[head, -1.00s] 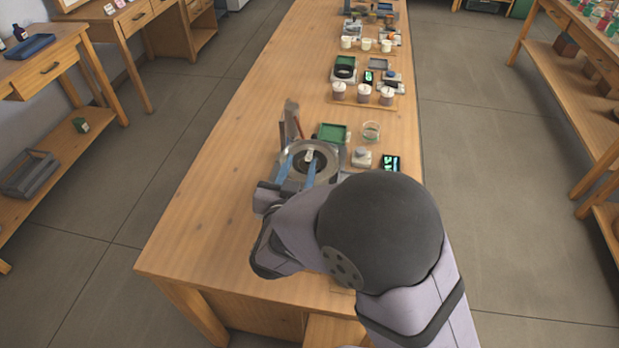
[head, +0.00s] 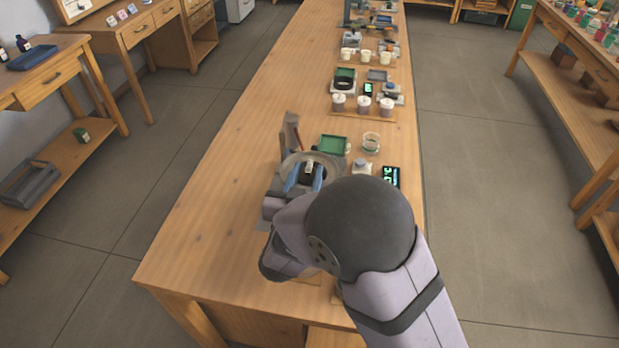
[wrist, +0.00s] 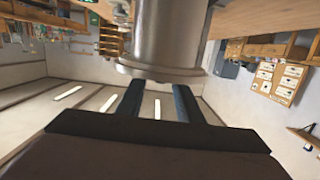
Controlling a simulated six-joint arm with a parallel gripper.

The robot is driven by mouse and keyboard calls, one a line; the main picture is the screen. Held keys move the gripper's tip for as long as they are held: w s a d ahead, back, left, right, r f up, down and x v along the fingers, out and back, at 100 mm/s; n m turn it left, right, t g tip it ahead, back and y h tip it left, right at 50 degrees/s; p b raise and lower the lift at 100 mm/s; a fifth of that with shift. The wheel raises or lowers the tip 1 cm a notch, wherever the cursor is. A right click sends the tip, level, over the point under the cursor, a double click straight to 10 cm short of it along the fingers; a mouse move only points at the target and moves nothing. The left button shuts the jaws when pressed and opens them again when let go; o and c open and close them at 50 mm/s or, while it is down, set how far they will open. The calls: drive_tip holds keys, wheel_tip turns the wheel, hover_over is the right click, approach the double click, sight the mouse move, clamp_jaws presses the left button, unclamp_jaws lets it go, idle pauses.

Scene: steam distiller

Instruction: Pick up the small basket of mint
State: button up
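I cannot make out the small basket of mint for certain in either view. My gripper (head: 306,176) has its two blue fingers apart, beside a round metal vessel (head: 326,160) near the front of the long table. A small dark piece with a pale top (head: 309,167) shows between the fingers in the head view; I cannot tell what it is or whether they touch it. In the wrist view the fingers of my gripper (wrist: 157,88) point at the metal vessel (wrist: 168,38), with an open gap between them. My arm hides part of the table front.
Lidded jars (head: 364,103) stand farther back. The table's left side (head: 215,190) is clear. An upright grey piece (head: 291,130) stands beside the vessel.

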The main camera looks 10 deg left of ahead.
sight(309, 166)
drive_tip(key=shift+w+f+p, duration=0.15)
drive_tip(key=shift+w, duration=0.7)
drive_tip(key=shift+w+f+p, duration=0.1)
drive_tip(key=shift+w+p, duration=0.05)
drive_tip(key=shift+w, duration=0.65)
clamp_jaws()
drive_tip(key=shift+r, duration=0.15)
wheel_tip(309, 166, up, 10)
drive_tip(key=shift+f, duration=0.1)
